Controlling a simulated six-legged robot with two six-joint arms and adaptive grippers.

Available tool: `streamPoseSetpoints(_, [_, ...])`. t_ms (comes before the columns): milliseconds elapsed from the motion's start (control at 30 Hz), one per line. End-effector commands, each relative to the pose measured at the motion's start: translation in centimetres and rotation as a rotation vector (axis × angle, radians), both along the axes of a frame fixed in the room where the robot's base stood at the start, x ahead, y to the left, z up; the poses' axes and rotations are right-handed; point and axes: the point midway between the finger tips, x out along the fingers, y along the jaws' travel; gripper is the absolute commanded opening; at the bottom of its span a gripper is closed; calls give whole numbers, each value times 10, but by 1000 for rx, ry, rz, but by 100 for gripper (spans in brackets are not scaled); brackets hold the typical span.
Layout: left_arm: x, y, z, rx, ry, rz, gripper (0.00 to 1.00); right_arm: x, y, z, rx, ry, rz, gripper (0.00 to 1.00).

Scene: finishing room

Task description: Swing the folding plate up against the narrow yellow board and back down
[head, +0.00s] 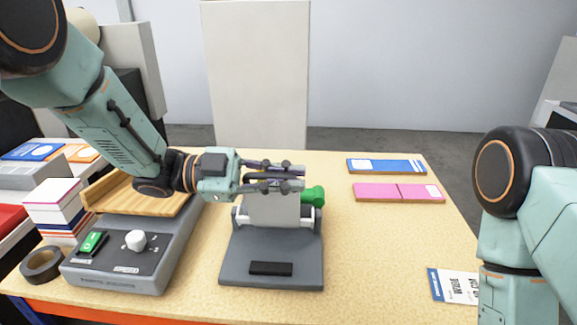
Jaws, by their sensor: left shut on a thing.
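A dark grey base (235,265) stands on the table, with a black pad at its front and a white hinge bar at its back. The light grey folding plate (272,209) stands about upright above the hinge bar. My left gripper (296,178) is shut on the plate's upper edge, its fingers pointing right across it. A green knob (313,195) shows just right of the plate. I cannot make out a narrow yellow board; the plate and gripper hide what is behind them. My right arm comes in at the right; its gripper is out of view.
A grey machine (115,265) with a wooden tray (140,204) stands left of the base, near a tape roll (42,264) and stacked boxes (55,200). Blue (387,166) and pink (398,193) strips and a card (452,286) lie right. The table between is clear.

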Motion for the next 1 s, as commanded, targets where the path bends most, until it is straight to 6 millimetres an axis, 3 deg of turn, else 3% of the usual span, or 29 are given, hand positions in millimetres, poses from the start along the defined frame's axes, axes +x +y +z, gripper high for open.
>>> streamPoseSetpoints(167, [-16,0,-11,-2,-109,1,0,0,0,-10,0,0,0,28])
streamPoseSetpoints(400, [-28,0,-20,-1,-113,1,0,0,0,-12,0,0,0,28])
streamPoseSetpoints(967, [-32,0,-23,-1,-112,1,0,0,0,-13,0,0,0,28])
streamPoseSetpoints(1000, [-32,0,-23,-1,-112,1,14,0,0,-13,0,0,0,28])
